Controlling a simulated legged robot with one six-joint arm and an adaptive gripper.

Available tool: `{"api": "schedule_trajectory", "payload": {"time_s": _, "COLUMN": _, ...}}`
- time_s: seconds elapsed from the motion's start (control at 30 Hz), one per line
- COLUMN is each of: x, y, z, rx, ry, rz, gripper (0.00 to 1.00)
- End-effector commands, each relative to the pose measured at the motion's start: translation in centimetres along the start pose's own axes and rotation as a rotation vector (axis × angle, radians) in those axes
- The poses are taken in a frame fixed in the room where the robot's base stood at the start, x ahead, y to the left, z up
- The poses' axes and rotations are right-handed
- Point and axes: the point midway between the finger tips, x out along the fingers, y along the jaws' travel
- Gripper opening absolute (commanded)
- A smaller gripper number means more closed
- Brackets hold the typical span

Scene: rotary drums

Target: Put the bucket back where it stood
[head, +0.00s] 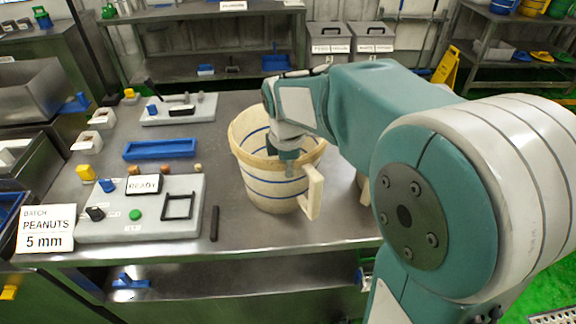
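A cream bucket (262,184) with blue bands and a tan rim stands upright on the steel table (245,236). Its pale handle (312,194) sticks out toward the front right. My arm comes in from the right, and my gripper (287,166) points down at the bucket's right side, overlapping the rim in this view. The fingertips are small and dark here. I cannot tell whether they are closed on the rim or whether they touch the bucket.
A control panel (150,222) with knobs and a black bar (214,223) lie left of the bucket. A blue tray (160,149) and a second panel (180,108) lie farther back. Another pale object (362,184) is mostly hidden behind my arm. Bare tabletop shows in front of the bucket.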

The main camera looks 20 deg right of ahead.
Motion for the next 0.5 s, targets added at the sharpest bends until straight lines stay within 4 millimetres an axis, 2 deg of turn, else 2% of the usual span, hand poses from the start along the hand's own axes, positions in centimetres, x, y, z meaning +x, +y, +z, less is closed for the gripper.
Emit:
{"api": "schedule_trajectory", "payload": {"time_s": 0.47, "x": 0.44, "y": 0.0, "z": -0.02, "rx": 0.0, "ry": 0.0, "rz": 0.002, "gripper": 0.0}}
{"api": "schedule_trajectory", "payload": {"time_s": 0.5, "x": 0.43, "y": 0.01, "z": -0.02, "rx": 0.0, "ry": 0.0, "rz": 0.002, "gripper": 0.17}}
